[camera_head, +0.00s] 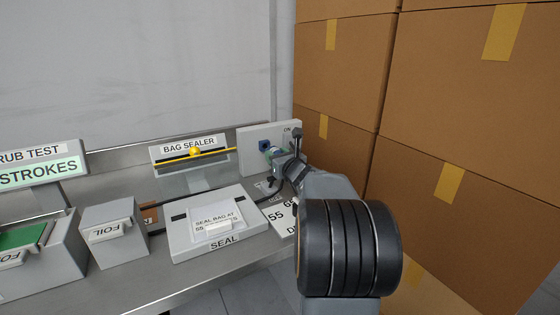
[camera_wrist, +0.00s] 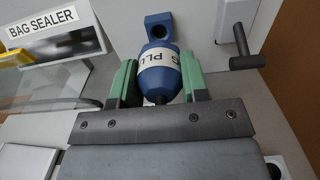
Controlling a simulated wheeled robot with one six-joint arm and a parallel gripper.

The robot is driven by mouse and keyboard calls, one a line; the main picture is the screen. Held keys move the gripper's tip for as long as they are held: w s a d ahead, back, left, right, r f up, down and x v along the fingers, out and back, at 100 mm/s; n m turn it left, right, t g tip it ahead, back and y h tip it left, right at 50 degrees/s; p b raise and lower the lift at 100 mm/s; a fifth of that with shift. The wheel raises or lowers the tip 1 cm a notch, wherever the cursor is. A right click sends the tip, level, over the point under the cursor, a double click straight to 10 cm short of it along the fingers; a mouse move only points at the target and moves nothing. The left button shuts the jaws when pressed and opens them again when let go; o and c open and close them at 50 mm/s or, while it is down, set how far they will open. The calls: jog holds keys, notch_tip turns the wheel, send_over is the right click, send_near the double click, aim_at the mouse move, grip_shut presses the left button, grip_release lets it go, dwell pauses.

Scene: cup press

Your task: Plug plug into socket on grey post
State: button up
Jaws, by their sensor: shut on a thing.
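My gripper (camera_wrist: 157,85) is shut on the blue plug (camera_wrist: 158,65), its green fingers on both sides of it. The plug has a white label partly reading "PLU" and points at the grey panel. The blue square socket (camera_wrist: 159,28) is just beyond the plug's nose, its round dark hole open to view. The plug is outside the hole; the exact gap is unclear. In the head view the socket (camera_head: 264,146) sits on the upright grey post (camera_head: 252,133), with my gripper (camera_head: 276,153) close on its right. The plug is mostly hidden there.
A dark lever (camera_wrist: 246,50) sticks out from the panel right of the socket, near the "ON" mark. A bag sealer sign (camera_head: 188,144) with a yellow bar stands left. A seal box (camera_head: 215,222) and foil box (camera_head: 112,232) stand on the steel bench. Cartons (camera_head: 450,110) stack up at right.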

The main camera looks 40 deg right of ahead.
jog(key=shift+w+d, duration=0.1)
jog(key=shift+w, duration=0.9)
jog(key=shift+b, duration=0.7)
dwell(1.2)
jog(key=shift+w+d, duration=0.2)
jog(key=shift+w, duration=1.25)
jog(key=o, duration=1.1)
jog(key=s+a, duration=0.2)
jog(key=s, duration=1.1)
jog(key=shift+s, duration=0.35)
